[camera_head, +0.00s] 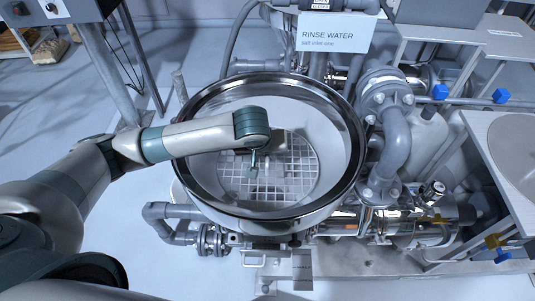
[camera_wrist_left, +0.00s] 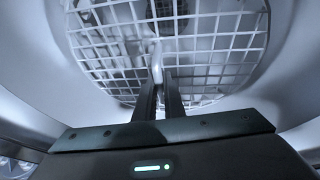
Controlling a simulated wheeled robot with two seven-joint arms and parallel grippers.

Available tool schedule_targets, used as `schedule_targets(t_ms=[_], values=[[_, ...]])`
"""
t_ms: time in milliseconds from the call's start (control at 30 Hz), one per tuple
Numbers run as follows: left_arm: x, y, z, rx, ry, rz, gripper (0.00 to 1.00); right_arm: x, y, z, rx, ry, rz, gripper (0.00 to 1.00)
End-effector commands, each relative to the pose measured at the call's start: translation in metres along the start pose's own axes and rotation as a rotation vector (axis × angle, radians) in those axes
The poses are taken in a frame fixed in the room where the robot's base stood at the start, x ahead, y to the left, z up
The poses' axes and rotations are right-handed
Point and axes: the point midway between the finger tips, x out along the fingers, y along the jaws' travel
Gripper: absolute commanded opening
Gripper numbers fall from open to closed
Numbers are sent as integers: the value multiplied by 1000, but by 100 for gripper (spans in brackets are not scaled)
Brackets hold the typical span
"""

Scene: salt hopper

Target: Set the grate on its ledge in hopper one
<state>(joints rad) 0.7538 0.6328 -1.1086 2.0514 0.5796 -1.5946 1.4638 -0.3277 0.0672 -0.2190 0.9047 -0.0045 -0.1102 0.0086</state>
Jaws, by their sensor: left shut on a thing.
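The round wire grate (camera_head: 292,165) lies inside the hopper (camera_head: 338,205), low in its bowl, in the head view. My left arm reaches over the hopper's left rim, and my left gripper (camera_head: 253,172) points down inside the bowl at the grate. In the left wrist view the fingers (camera_wrist_left: 160,92) are closed on a small upright handle of the grate (camera_wrist_left: 215,45). The grate looks roughly level, but I cannot tell whether its edge touches the ledge all round. Part of it is hidden under my wrist. My right gripper is not in view.
A "RINSE WATER" sign (camera_head: 333,33) stands behind the hopper. Grey pipes and a flanged elbow (camera_head: 392,135) crowd its right side. A steel table (camera_head: 510,150) is at the far right. The floor at left (camera_head: 150,95) is mostly clear.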

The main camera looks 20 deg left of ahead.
Motion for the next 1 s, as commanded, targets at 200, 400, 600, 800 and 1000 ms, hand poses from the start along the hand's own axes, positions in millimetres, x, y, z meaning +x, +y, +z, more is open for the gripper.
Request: schedule_targets(t_ms=[200, 400, 600, 800, 1000], values=[[0, 0, 0, 0, 2, 1, 0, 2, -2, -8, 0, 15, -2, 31], [0, 0, 0, 0, 2, 1, 0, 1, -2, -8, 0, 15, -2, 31], [0, 0, 0, -1, 2, 1, 0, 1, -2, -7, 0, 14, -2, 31], [2, 0, 0, -1, 2, 1, 0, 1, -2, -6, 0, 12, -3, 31], [5, 0, 2, -1, 2, 2, 0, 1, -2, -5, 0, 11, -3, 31]])
